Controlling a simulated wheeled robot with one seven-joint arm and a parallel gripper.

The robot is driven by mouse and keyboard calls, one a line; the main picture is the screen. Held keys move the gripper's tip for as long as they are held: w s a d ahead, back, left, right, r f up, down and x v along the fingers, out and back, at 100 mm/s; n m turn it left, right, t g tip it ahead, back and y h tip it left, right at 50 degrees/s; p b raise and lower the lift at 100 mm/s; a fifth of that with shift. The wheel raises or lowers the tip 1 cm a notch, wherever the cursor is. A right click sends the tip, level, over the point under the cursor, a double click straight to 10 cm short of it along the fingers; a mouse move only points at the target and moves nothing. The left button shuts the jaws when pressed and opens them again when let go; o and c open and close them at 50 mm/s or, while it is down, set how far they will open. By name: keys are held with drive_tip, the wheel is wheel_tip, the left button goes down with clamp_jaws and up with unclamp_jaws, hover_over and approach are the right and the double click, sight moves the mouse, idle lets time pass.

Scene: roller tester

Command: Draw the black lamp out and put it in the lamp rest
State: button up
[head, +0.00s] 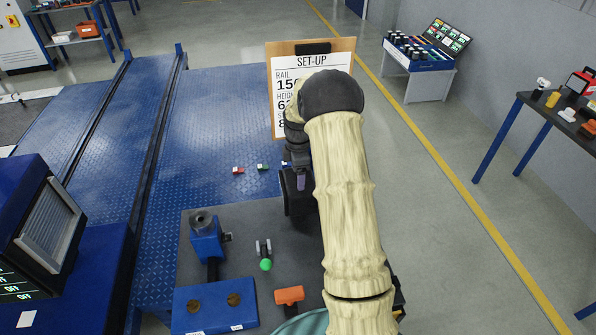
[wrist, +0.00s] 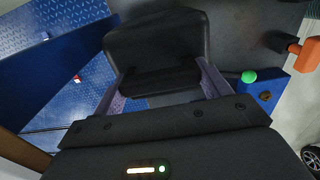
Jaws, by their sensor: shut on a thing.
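My gripper (head: 300,180) is at the near end of the blue plate floor, partly hidden behind my arm in the head view. In the wrist view my gripper (wrist: 163,78) has its two purple-grey fingers on either side of a black, blocky thing, which I take to be the black lamp (wrist: 155,45). It is shut on this lamp. In the head view a dark part of the lamp (head: 294,200) shows below the fingers. I cannot tell what the lamp's lower end touches. No thing is clearly marked as the lamp rest.
A blue post with a grey ring top (head: 206,238) stands on the dark table (head: 262,220). Near it are a blue block (head: 215,312), a green ball-ended lever (head: 265,264) and an orange-headed thing (head: 289,295). A SET-UP clipboard (head: 284,62) stands behind my arm.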

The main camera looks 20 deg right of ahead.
drive_tip(key=shift+f+b, duration=0.8)
drive_tip(key=shift+f, duration=0.8)
drive_tip(key=o, duration=1.7)
drive_tip(key=shift+f, duration=0.1)
wheel_tip(320, 180, up, 18)
drive_tip(key=shift+f+b, duration=0.2)
drive_tip(key=shift+b, duration=0.8)
